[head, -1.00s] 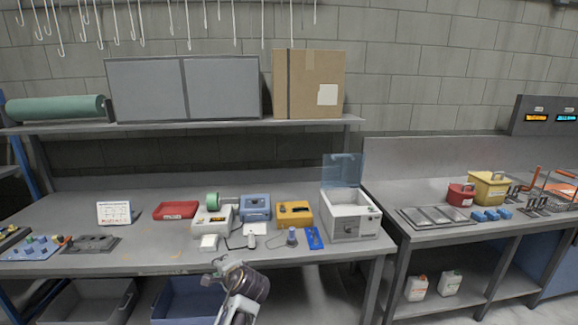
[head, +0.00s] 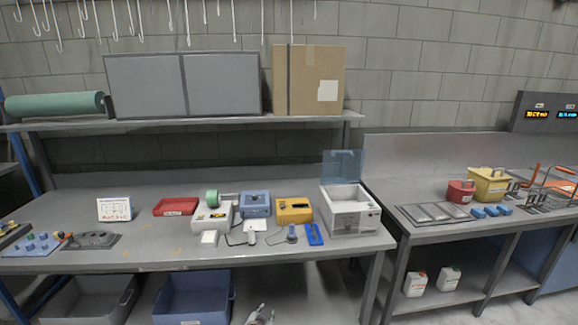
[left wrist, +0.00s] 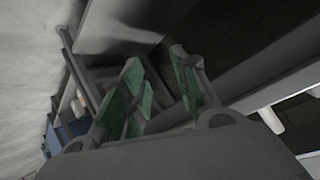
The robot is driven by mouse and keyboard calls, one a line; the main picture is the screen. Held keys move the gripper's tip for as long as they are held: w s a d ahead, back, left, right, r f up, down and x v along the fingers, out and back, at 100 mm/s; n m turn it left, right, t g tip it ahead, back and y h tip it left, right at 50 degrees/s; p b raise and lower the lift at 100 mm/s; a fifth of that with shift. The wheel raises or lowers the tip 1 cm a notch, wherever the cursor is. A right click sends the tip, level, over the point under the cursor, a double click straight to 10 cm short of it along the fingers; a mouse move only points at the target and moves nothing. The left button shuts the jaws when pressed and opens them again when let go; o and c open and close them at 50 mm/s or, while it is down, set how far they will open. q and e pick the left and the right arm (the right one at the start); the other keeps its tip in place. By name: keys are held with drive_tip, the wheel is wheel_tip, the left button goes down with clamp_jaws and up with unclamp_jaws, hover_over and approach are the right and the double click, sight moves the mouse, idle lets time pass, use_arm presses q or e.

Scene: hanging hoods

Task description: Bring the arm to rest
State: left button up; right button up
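My left gripper (left wrist: 157,80) shows in the left wrist view with its two green-padded fingers apart and nothing between them. It hangs below the table level, with dark surfaces and grey structure around it. In the head view only a small tip of one of my arms (head: 261,316) shows at the bottom edge, in front of the workbench (head: 140,262). My right gripper is not in view.
On the bench stand a red tray (head: 175,206), a blue box (head: 256,204), a yellow box (head: 293,210) and a white box with its clear lid raised (head: 350,218). Bins (head: 192,300) sit below. Another table (head: 425,235) stands at right.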

use_arm(q)
drive_tip(key=s+a+f+n+g, duration=0.2)
drive_tip(key=s+a+f, duration=0.2)
drive_tip(key=s+f, duration=0.9)
drive_tip(key=s+a+f+n+g, duration=0.1)
drive_tip(key=s+a+f+g, duration=0.25)
drive_tip(key=s+f, duration=0.9)
drive_tip(key=s+a+f+g, duration=0.1)
drive_tip(key=s+a+f, duration=0.2)
drive_tip(key=s, duration=0.8)
drive_tip(key=s+a+f+g+y, duration=0.1)
drive_tip(key=s+f, duration=0.4)
drive_tip(key=s, duration=0.7)
drive_tip(key=s+a+f+g, duration=0.2)
drive_tip(key=s+a+f, duration=0.2)
drive_tip(key=s, duration=0.8)
drive_tip(key=shift+a+n, duration=0.4)
drive_tip(key=shift+a, duration=0.4)
drive_tip(key=shift+f, duration=0.1)
